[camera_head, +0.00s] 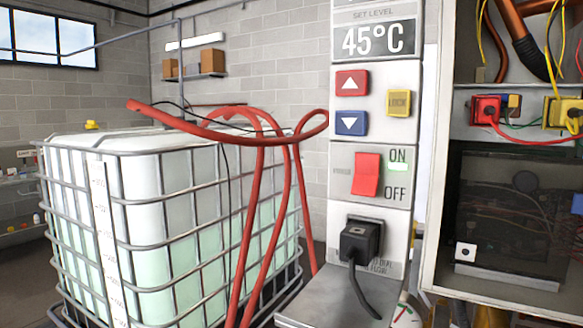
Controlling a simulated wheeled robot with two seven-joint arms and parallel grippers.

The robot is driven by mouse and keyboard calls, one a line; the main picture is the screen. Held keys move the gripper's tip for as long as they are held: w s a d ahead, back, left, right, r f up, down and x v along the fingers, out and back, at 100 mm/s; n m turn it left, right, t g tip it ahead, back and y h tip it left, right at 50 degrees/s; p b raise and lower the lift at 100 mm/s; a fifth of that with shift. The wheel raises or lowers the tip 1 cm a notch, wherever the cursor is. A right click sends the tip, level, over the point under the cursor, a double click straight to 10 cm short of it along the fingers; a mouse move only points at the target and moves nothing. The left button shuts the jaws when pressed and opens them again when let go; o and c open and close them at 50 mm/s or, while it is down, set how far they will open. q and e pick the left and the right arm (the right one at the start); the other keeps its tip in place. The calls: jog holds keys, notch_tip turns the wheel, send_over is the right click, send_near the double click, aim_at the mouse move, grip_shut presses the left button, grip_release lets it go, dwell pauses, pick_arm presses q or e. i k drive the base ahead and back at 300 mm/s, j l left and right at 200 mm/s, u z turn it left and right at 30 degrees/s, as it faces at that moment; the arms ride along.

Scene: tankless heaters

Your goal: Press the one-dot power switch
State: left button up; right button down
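A red rocker switch (367,175) sits on the light grey control panel (343,205) right of centre, with ON printed beside its upper part and OFF lower down. A pale green patch (398,160) shows around ON. I see no dot on this switch. A small white square with one dark dot (466,252) is at the lower left of the dark panel inside the open cabinet on the right. I cannot tell whether it is a switch or a label. Neither of my grippers is in view.
Above the rocker are a 45°C display (373,40), a red up button (352,83), a blue down button (351,123) and a yellow button (399,103). A black plug (361,239) juts out below. Red hoses (257,210) hang before a caged tank (140,215).

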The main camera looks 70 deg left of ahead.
aim_at(367, 175)
jog(key=u, duration=1.75)
